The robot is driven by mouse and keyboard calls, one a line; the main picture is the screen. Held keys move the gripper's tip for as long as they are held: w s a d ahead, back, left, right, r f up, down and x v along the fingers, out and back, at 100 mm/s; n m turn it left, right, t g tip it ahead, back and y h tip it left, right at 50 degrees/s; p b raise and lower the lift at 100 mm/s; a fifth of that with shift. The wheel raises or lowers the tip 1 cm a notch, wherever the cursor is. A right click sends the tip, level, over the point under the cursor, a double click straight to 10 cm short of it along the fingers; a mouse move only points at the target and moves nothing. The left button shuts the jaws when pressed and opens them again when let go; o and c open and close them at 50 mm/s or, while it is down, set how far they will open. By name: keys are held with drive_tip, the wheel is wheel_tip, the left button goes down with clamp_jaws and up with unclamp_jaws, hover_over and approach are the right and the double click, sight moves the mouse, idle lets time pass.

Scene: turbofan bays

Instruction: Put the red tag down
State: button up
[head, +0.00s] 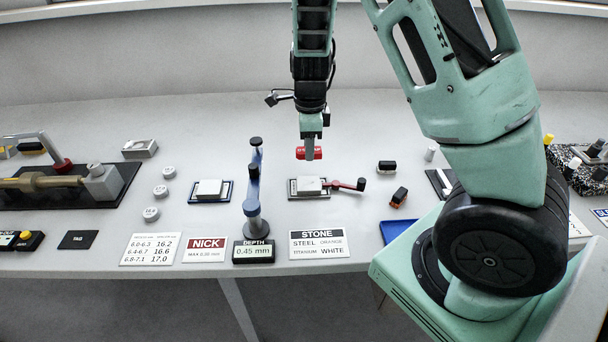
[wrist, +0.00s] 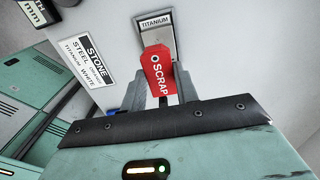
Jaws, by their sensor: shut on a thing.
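The red tag (head: 316,153) is held in my gripper (head: 309,146), above the bench in the middle of the head view. In the wrist view the tag (wrist: 157,65) faces the camera with the word SCRAP on it, between the two grey fingers of my gripper (wrist: 164,92). The gripper is shut on it. A dark pad marked TAG (head: 77,240) lies at the front left of the bench, far to the left of my gripper, with nothing on it.
Signs, including STONE (head: 319,243) and NICK (head: 205,249), line the front edge. Several small round pieces (head: 161,190) sit at left.

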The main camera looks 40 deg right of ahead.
sight(309, 183)
wheel_tip(309, 183, down, 9)
drive_tip(key=shift+f, duration=0.1)
idle(0.3)
drive_tip(key=shift+f, duration=0.1)
drive_tip(key=o, duration=1)
drive_tip(key=shift+c, duration=0.2)
